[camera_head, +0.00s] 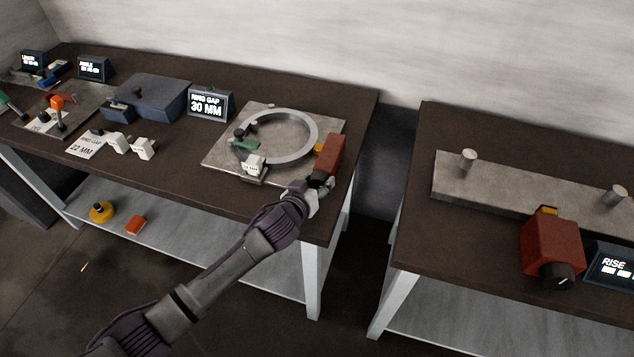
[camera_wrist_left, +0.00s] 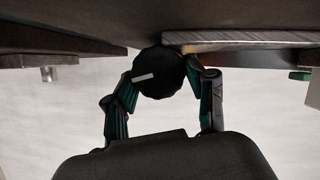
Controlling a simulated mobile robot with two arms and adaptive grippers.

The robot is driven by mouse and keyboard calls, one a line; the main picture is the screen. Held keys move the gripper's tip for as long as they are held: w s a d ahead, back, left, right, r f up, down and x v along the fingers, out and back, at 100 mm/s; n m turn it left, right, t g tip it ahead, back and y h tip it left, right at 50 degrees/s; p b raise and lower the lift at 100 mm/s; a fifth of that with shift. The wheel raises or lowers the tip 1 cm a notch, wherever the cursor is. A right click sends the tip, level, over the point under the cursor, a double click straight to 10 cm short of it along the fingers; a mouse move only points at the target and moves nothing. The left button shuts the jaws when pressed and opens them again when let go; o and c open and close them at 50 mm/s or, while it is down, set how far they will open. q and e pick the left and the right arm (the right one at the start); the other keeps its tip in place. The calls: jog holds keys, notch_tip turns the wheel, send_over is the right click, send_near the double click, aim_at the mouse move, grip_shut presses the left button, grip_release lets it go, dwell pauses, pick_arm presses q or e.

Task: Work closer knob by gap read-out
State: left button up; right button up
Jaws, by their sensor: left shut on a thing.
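The closer knob (camera_wrist_left: 158,73) is black with a white pointer line and shows in the left wrist view between my left gripper's fingers. It sits on the front of a red block (camera_head: 330,154) beside the metal plate in the head view. My left gripper (camera_head: 320,189) is shut on the knob, one finger at each side; the gripper also shows in the left wrist view (camera_wrist_left: 160,95). A grey metal ring (camera_head: 313,140) lies on the plate (camera_head: 222,150). The gap read-out (camera_head: 208,105) behind the plate reads "RING GAP 30 MM". My right gripper is not in view.
A card (camera_head: 86,146) on the table reads "RING GAP 22 MM". White blocks (camera_head: 142,149) stand beside it. A second table on the right carries another red block (camera_head: 551,248) with a black knob and a "RISE" display (camera_head: 609,266). A gap separates the tables.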

pick_arm(q)
jog(key=shift+d+m+y, duration=0.1)
jog(key=shift+m+y, duration=0.4)
jog(key=shift+m, duration=0.2)
jog(key=shift+d+m+t+y, duration=0.1)
jog(key=shift+m+t+y, duration=0.25)
jog(key=shift+m, duration=0.25)
jog(key=shift+s+d+f+m+t+y+b, duration=0.1)
jog(key=shift+m+t+y+b, duration=0.05)
jog(key=shift+m+y+b, duration=0.35)
jog(key=shift+f+m+t+y+b, duration=0.1)
jog(key=shift+m+y+b, duration=0.15)
jog(key=shift+m, duration=0.35)
jog(key=shift+r+m+t+y+b, duration=0.1)
jog(key=shift+m+t+y+b, duration=0.2)
jog(key=shift+m+y+b, duration=0.35)
jog(key=shift+m, duration=0.25)
jog(key=o, duration=1.2)
jog(key=shift+c, duration=0.2)
